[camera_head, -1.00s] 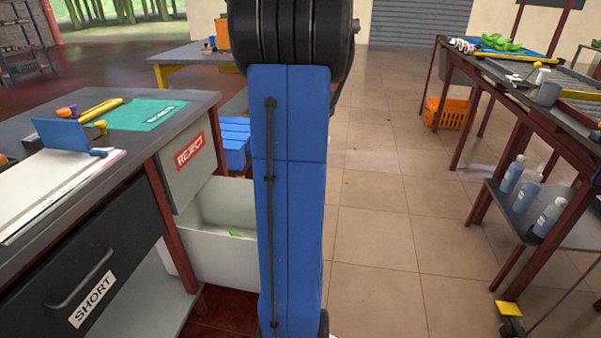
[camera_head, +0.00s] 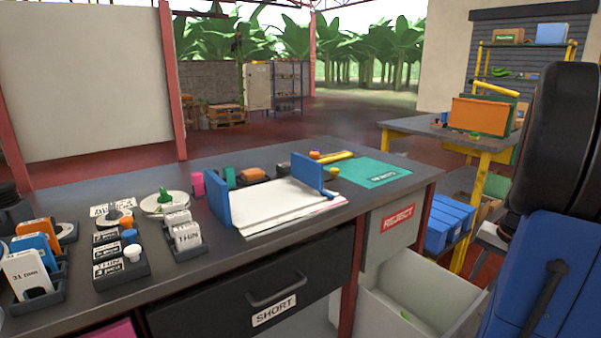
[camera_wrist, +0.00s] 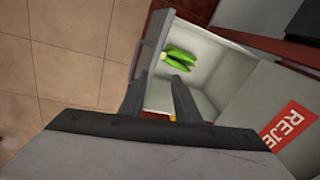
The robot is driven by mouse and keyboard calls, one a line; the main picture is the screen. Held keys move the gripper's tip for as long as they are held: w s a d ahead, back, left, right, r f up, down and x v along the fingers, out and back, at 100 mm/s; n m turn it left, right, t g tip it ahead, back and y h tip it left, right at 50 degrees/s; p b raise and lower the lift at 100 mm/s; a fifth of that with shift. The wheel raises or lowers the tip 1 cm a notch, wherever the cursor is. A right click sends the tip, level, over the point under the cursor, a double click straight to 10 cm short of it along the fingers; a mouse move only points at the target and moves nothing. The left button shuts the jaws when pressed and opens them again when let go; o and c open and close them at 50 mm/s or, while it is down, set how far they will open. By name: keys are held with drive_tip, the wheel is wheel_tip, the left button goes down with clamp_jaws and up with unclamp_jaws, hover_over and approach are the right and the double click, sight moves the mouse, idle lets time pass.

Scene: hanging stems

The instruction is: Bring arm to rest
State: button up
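My gripper (camera_wrist: 156,82) shows in the wrist view with its two fingers apart and nothing between them. It is over the open white reject drawer (camera_wrist: 211,66). A small green banana cluster (camera_wrist: 178,58) lies in that drawer, beyond the fingertips. In the head view the pulled-out drawer (camera_head: 378,318) stands below the REJECT sign (camera_head: 397,218), with a bit of green inside. My blue arm link fills the right edge of the head view; the gripper itself is not visible there.
A grey workbench (camera_head: 150,262) holds tag blocks, a white paper stack (camera_head: 275,204) between blue plates, and a green mat (camera_head: 375,172). A closed SHORT drawer (camera_head: 270,298) is below. A table (camera_head: 450,135) with an orange box (camera_head: 480,116) stands behind. Open tiled floor (camera_wrist: 50,60) lies beside the drawer.

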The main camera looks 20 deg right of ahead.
drive_tip(key=w+a+r+n, duration=0.1)
drive_tip(key=a+r+n, duration=0.15)
drive_tip(key=a, duration=0.85)
drive_tip(key=w+a+r+n, duration=0.1)
drive_tip(key=a+r+n, duration=0.15)
drive_tip(key=a, duration=0.75)
drive_tip(key=s+a+n+t, duration=0.2)
drive_tip(key=s+a+n, duration=0.4)
drive_tip(key=a, duration=0.8)
drive_tip(key=s, duration=0.2)
drive_tip(key=shift+s+a+f+n+t, duration=0.2)
drive_tip(key=shift+s+n+t, duration=0.15)
drive_tip(key=shift+n+t, duration=0.05)
